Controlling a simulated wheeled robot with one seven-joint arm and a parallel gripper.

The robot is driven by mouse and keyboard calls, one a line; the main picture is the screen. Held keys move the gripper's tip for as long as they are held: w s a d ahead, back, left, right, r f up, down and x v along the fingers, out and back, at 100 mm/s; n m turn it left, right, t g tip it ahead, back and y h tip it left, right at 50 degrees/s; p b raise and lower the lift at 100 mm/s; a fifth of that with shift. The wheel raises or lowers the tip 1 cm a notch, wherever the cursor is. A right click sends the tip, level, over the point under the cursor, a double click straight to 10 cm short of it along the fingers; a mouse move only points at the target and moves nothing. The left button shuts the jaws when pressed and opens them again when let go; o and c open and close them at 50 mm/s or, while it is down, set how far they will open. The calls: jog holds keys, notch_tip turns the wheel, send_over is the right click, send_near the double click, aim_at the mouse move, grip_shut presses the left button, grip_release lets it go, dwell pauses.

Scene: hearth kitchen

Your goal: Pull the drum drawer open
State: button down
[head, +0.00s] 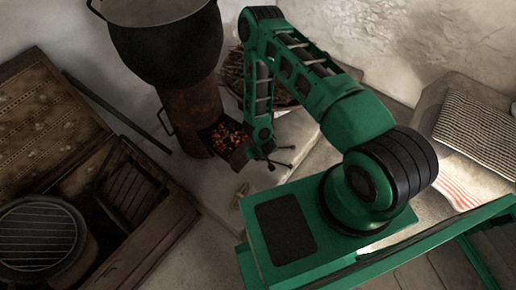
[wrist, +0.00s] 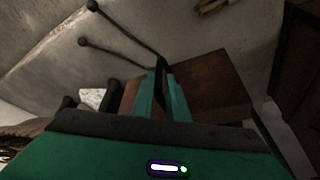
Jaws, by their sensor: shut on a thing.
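The drum (head: 190,112) is a rusty brown cylinder under a large black pot in the head view. Its drawer (head: 238,155) stands out from the drum's lower front, and glowing embers (head: 224,136) show inside. My gripper (head: 262,152) is at the drawer's outer end. In the wrist view, my gripper's two teal fingers (wrist: 165,92) are close together against the brown drawer (wrist: 208,85). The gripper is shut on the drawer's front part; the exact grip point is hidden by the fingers. Thin black rods with ball ends (wrist: 100,35) reach out beside the fingers.
The black pot (head: 165,40) sits on top of the drum. A basket of sticks (head: 232,72) is behind my arm. A small wooden piece (head: 240,192) lies on the pale floor nearby.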

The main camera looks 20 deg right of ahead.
jog(key=shift+w+d+r, duration=0.1)
jog(key=shift+w+d, duration=0.05)
jog(key=shift+d, duration=0.3)
jog(key=c, duration=1.8)
grip_release()
jog(key=shift+c, duration=0.2)
jog(key=shift+a, duration=0.1)
jog(key=shift+s, duration=0.2)
jog(key=v, duration=1)
jog(key=shift+r, duration=0.3)
jog(key=shift+s, duration=0.1)
